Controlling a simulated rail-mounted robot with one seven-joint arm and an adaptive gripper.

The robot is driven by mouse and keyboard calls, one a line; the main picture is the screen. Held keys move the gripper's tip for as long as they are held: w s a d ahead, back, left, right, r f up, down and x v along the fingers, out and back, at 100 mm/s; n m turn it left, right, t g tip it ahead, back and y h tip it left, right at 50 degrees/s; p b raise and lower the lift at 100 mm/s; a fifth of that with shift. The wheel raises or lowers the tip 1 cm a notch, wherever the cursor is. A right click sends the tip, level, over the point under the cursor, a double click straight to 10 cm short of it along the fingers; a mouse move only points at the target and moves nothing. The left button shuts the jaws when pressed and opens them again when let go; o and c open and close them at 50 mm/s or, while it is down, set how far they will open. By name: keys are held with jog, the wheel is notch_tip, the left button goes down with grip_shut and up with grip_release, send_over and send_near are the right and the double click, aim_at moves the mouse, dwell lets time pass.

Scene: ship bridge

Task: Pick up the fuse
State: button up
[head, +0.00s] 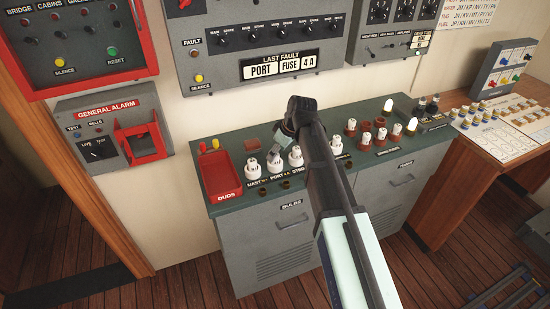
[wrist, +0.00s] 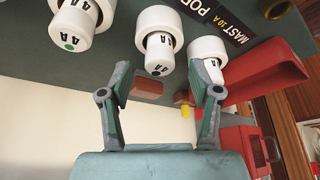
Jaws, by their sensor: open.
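Three white fuse holders with white fuses in them stand in a row on the green-grey console. In the head view these are the left (head: 252,170), middle (head: 274,162) and right (head: 295,157) ones, behind the MAST, PORT and STBD labels. The wrist view shows them in reverse order: left fuse (wrist: 72,30), middle fuse (wrist: 159,52) and right fuse (wrist: 211,70); 4A is readable on them. The left one has a green dot, the middle one a dark dot. My gripper (wrist: 166,82) is open and empty, its fingers apart, near the fuses. In the head view my arm partly hides it.
The red DUDS tray (head: 222,190) sits at the console's left end. A small brown block (head: 252,144) lies behind the holders. Right of my arm stand several brown sockets (head: 365,139), some with white pieces. The fault panel (head: 287,66) reads PORT FUSE 4A.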

jog(key=shift+x, duration=1.25)
grip_shut()
jog(key=shift+r, duration=0.15)
